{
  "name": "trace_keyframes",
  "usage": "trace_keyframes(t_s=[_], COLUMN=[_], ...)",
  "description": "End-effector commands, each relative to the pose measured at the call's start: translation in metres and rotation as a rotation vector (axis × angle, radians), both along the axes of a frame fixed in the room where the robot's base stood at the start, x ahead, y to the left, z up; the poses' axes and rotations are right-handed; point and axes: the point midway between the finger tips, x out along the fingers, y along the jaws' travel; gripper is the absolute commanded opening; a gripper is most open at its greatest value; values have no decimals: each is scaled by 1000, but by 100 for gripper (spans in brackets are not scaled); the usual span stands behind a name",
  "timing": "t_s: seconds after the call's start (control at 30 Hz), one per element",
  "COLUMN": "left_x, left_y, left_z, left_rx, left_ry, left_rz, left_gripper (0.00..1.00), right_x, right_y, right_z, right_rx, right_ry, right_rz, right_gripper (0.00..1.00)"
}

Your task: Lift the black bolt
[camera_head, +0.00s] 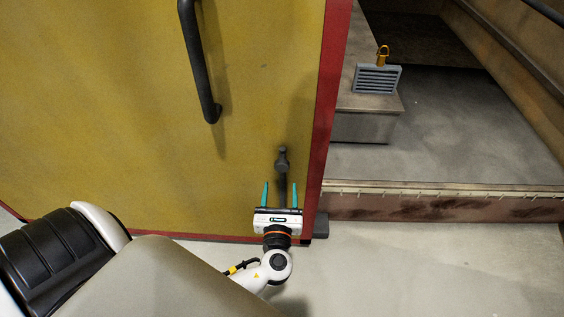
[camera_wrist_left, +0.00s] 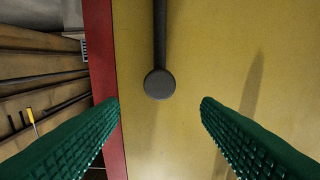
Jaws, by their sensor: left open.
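The black bolt (camera_head: 282,162) stands upright against the lower right part of the yellow door, near its red edge. In the left wrist view its round dark end (camera_wrist_left: 159,84) shows ahead of the fingers, with the rod running up from it. My left gripper (camera_head: 280,184) is open, its two teal fingers to either side of the bolt in the head view. In the left wrist view the green fingers are wide apart with nothing between their tips. I cannot tell how far the tips are from the bolt. My right gripper is not in view.
The yellow door (camera_head: 255,70) with its red edge (camera_head: 330,95) fills the left and carries a black handle (camera_head: 198,62). The floor at lower right is clear.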

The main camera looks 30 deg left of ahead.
Motion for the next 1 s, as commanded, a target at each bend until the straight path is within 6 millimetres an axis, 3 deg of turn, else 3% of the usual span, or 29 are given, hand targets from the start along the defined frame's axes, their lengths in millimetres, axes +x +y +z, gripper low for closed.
trace_keyframes(t_s=[0.53,0.7,1.0], left_x=[84,95,97], left_y=[51,58,60], left_z=[0,-1,-1], left_rx=[-3,-4,-5], left_ry=[2,2,3], left_rz=[1,0,0], left_gripper=[58,58,58], right_x=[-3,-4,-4], right_y=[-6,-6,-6], right_z=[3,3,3], right_rx=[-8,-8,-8], right_ry=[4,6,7], right_rz=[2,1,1], right_gripper=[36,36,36])
